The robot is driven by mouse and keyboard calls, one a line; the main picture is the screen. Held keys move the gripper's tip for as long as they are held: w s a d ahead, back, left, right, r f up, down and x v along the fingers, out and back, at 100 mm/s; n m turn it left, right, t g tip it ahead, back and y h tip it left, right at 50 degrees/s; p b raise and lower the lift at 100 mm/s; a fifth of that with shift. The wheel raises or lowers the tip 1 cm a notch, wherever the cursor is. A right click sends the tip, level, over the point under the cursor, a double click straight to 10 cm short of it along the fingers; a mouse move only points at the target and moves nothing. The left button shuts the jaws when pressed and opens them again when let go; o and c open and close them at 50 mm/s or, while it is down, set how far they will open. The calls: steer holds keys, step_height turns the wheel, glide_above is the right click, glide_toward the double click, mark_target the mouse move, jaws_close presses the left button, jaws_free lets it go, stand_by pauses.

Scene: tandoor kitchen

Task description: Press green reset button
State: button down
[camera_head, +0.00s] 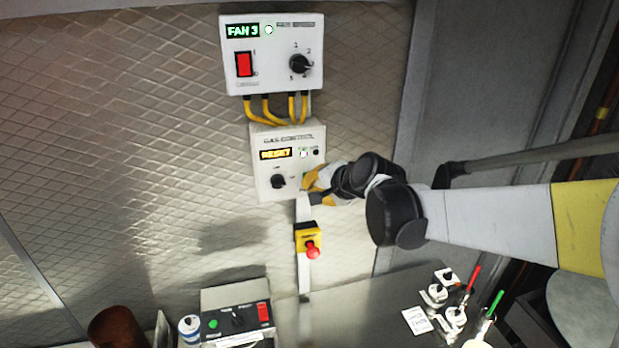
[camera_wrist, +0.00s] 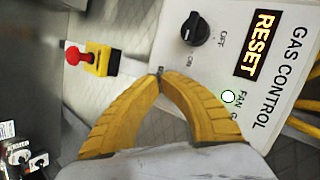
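The white gas control box (camera_head: 264,190) hangs on the tiled wall, and its display (camera_head: 276,154) reads RESET in yellow. The box fills the upper right of the wrist view, with a black knob (camera_wrist: 194,29) and a lit white lamp (camera_wrist: 228,96). My gripper (camera_head: 307,181) is at the box's lower right corner. In the wrist view the yellow fingertips (camera_wrist: 160,76) come together over the panel by a partly covered label; nothing shows between them. No green button shows on this box; the spot behind the fingertips is hidden. I cannot tell whether they touch the panel.
A red emergency knob (camera_head: 312,249) on a yellow base sits below the box. The FAN 3 box (camera_head: 272,75) is above, joined by yellow cables. A lower box (camera_head: 236,302) has a green button (camera_head: 213,323) and a red switch. Valves (camera_head: 450,310) stand at lower right.

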steer(key=shift+w+a, duration=0.1)
steer(key=shift+w, duration=0.3)
stand_by(0.6)
stand_by(0.3)
steer(key=shift+s+d, duration=0.25)
steer(key=shift+s, duration=0.6)
steer(key=s, duration=0.2)
steer(key=s+d, duration=0.1)
steer(key=s, duration=0.1)
steer(key=shift+s+d, duration=0.2)
steer(key=shift+s, duration=0.2)
